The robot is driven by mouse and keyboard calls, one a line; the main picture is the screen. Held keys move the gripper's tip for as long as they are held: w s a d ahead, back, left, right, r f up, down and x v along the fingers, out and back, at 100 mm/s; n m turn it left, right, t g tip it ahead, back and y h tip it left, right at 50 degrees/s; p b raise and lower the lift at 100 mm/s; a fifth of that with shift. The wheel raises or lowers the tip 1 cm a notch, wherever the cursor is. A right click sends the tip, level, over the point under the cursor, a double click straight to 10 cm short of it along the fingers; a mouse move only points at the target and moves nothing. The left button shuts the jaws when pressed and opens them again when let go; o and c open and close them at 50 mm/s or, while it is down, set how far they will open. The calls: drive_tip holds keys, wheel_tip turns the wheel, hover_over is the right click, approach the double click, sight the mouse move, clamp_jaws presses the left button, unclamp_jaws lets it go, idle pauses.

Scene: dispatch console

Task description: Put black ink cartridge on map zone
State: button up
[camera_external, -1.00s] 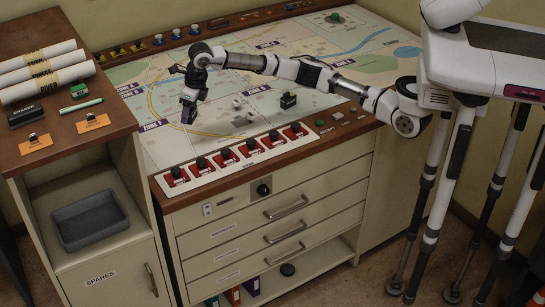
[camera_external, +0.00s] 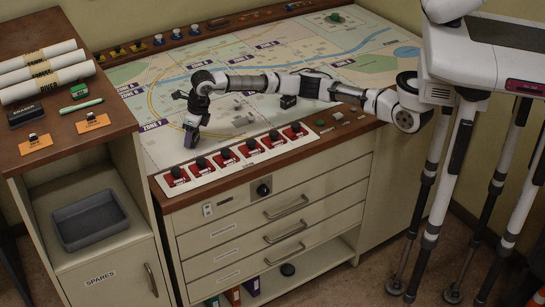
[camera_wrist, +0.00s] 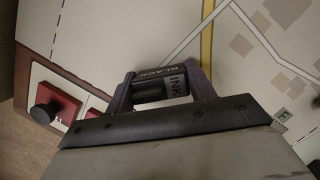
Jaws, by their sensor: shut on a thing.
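In the external view the cartridge is hard to make out at the fingertips. I cannot tell whether it touches the map. Purple zone labels (camera_external: 152,125) are printed on the map.
Red switches with black knobs (camera_external: 225,155) line the console's front edge; one red switch (camera_wrist: 55,105) shows close by in the wrist view. A small black block (camera_external: 288,101) stands on the map beside my arm. A grey tray (camera_external: 92,240) sits on the lower left shelf.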

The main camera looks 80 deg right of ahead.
drive_tip(key=o, duration=1)
drive_tip(key=shift+f, duration=0.1)
drive_tip(key=shift+r, duration=0.25)
drive_tip(key=b+v, duration=0.2)
drive_tip(key=v, duration=0.9)
drive_tip(key=shift+r, duration=0.4)
drive_tip(key=shift+s, duration=0.1)
